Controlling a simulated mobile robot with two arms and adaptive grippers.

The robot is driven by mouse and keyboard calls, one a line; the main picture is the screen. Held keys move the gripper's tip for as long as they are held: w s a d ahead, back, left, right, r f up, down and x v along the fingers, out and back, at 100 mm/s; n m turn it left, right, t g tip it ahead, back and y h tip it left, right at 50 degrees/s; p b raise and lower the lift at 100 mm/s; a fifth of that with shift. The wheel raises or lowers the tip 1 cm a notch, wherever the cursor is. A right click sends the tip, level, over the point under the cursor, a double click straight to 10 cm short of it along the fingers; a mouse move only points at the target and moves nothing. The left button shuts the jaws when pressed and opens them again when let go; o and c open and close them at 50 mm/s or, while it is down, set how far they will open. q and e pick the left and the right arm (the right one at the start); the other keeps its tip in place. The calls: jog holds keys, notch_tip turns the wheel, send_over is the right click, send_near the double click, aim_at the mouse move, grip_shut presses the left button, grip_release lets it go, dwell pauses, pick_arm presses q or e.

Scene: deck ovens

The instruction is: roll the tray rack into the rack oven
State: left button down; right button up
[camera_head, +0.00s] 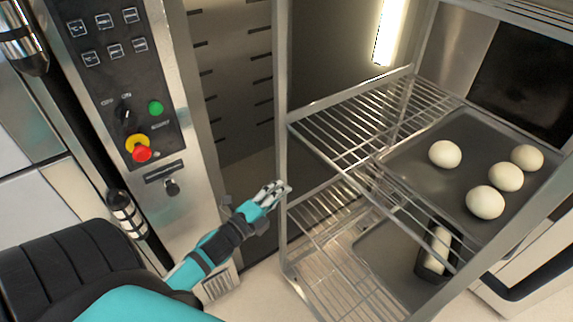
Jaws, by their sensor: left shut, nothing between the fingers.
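The tray rack (281,120) is a metal frame with wire shelves, standing upright at the centre and right. A dark tray (425,185) on its upper shelf holds several pale round dough pieces (445,153). A lower tray (375,250) holds a dark tin with a pale loaf (439,250). The rack oven's open chamber (235,75) is behind the rack, with slotted walls and a lit strip. My left gripper (284,188) is shut and empty, at the rack's left front post; whether it touches the post I cannot tell. My right gripper is out of view.
The oven's control panel (118,70) is at the upper left, with a green button (156,108) and a red stop button (142,154). A white unit with a dark handle (530,278) stands at the right. Pale floor (262,295) shows at the bottom.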

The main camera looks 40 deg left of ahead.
aim_at(286, 169)
pick_arm(q)
jog(key=w+a, duration=0.1)
jog(key=w, duration=0.1)
jog(key=w+a+p, duration=0.1)
jog(key=w, duration=0.2)
jog(key=w+a, duration=0.1)
jog(key=w, duration=0.1)
jog(key=shift+w+a+f+p, duration=0.1)
jog(key=shift+w+a+p, duration=0.2)
jog(key=shift+w+p, duration=0.1)
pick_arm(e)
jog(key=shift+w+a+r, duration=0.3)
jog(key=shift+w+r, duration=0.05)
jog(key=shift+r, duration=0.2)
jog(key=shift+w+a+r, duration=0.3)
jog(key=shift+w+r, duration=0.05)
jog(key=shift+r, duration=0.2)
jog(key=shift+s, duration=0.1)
